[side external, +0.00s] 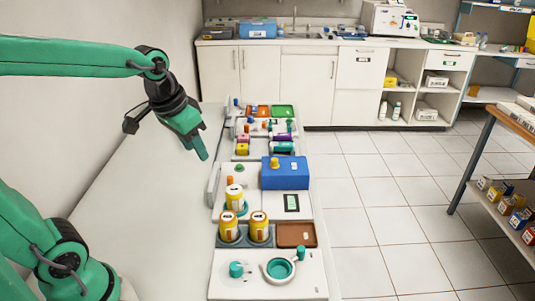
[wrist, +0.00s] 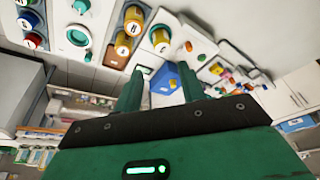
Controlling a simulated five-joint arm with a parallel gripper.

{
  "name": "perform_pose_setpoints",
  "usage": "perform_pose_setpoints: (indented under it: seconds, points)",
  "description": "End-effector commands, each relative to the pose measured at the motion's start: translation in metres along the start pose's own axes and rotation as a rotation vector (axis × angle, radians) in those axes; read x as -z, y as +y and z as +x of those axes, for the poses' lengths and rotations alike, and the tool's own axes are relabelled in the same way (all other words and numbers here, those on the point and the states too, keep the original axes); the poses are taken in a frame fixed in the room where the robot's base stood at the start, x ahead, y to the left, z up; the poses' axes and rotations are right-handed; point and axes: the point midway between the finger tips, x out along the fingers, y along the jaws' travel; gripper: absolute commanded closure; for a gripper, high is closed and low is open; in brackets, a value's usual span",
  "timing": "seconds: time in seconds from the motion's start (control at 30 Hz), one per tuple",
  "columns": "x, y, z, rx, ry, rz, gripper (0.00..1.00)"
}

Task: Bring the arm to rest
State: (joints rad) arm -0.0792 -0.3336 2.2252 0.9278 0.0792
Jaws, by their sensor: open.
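My gripper (side external: 203,154) hangs from my green arm in the side external view, in the air over the left, bare part of the white bench (side external: 130,190). It points down and to the right, to the left of the row of dental items, and touches nothing. In the wrist view my gripper (wrist: 160,90) shows two green fingers set apart with nothing held between them. A blue box (wrist: 164,79) shows in the background between and beyond the fingers.
Small coloured items stand farther back. A wall (side external: 90,120) runs along the left. The bench's left side is clear.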

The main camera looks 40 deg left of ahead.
Motion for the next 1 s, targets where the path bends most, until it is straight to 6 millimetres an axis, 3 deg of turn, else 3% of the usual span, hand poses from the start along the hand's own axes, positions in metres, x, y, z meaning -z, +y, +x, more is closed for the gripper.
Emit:
perform_pose_setpoints:
  seconds: [0.2,0.5,0.7,1.0]
  points:
    - [-0.032,0.011,-0.017,-0.007,0.07,0.0,0.6]
    - [-0.07,0.022,-0.027,-0.02,0.149,-0.004,0.6]
    - [-0.082,0.024,-0.027,-0.024,0.169,-0.005,0.6]
    - [-0.083,0.024,-0.027,-0.025,0.17,-0.006,0.6]
